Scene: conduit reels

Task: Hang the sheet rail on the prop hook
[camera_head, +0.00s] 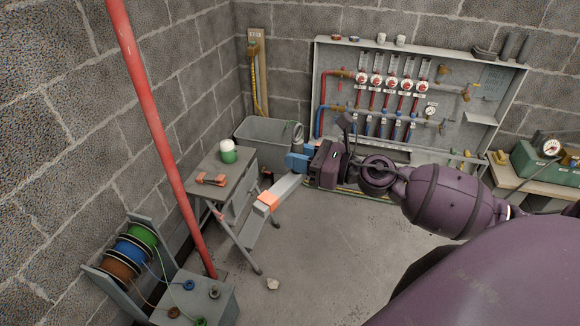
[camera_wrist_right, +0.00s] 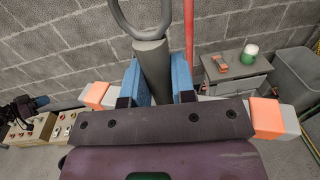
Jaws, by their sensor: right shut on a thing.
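The sheet rail (camera_head: 286,187) is a pale grey bar with orange bands near its ends, a thick grey stem and a loop on top. It also shows in the right wrist view (camera_wrist_right: 97,95), with its loop cut off by the top edge. My right gripper (camera_head: 298,160) is shut with its blue fingers on the stem and holds the rail up in the air. The prop is a red pole (camera_head: 155,130) standing left of the rail, apart from it. I cannot make out a hook on the prop. What looks like my left gripper (camera_wrist_right: 38,103) shows small and dark at the wrist view's left edge.
A grey folding stand (camera_head: 236,172) with a green-white jar (camera_head: 228,151) and an orange item (camera_head: 211,179) stands behind the rail. A grey bin (camera_head: 262,130) is beyond it. Cable reels (camera_head: 134,248) stand lower left. Open floor lies below the rail.

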